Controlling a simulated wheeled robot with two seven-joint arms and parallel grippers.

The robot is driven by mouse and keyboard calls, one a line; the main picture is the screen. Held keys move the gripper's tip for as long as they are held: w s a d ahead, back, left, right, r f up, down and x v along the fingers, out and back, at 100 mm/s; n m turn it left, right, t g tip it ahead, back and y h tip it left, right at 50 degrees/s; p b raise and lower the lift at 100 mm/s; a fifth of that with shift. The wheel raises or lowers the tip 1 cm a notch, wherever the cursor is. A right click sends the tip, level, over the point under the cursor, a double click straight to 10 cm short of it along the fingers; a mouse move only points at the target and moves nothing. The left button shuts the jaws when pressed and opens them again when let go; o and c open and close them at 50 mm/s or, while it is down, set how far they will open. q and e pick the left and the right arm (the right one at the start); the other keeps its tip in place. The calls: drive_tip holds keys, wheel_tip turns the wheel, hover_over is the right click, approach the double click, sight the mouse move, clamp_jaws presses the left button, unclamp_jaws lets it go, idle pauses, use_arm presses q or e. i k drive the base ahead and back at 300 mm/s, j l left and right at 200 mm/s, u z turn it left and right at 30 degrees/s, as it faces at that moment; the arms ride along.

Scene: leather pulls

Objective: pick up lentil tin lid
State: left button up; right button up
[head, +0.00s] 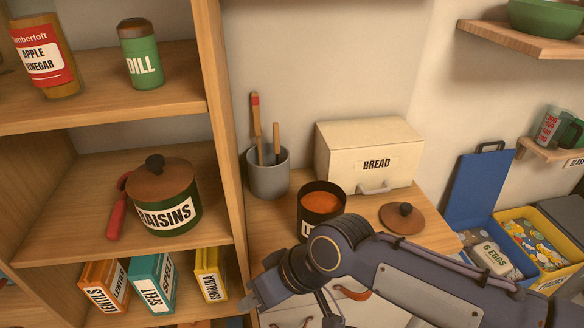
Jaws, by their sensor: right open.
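A brown round lid with a dark knob (403,218) lies on the wooden counter, to the right of an uncovered dark tin (320,203). The tin holds orange contents, and its label is mostly hidden by my right arm. My right gripper (288,308) is open, low in front of the counter and left of the lid, apart from it. Part of its fingers is hard to make out. My left gripper is not in view.
A cream bread box (368,155) stands behind the lid, and a grey utensil pot (268,173) stands behind the tin. The shelf at left holds a lidded raisins tin (166,205) and several boxes. A yellow crate (530,240) is at right.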

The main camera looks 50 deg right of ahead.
sight(402, 218)
drive_tip(key=z, duration=2.5)
drive_tip(key=i+l, duration=0.6)
drive_tip(key=l, duration=0.2)
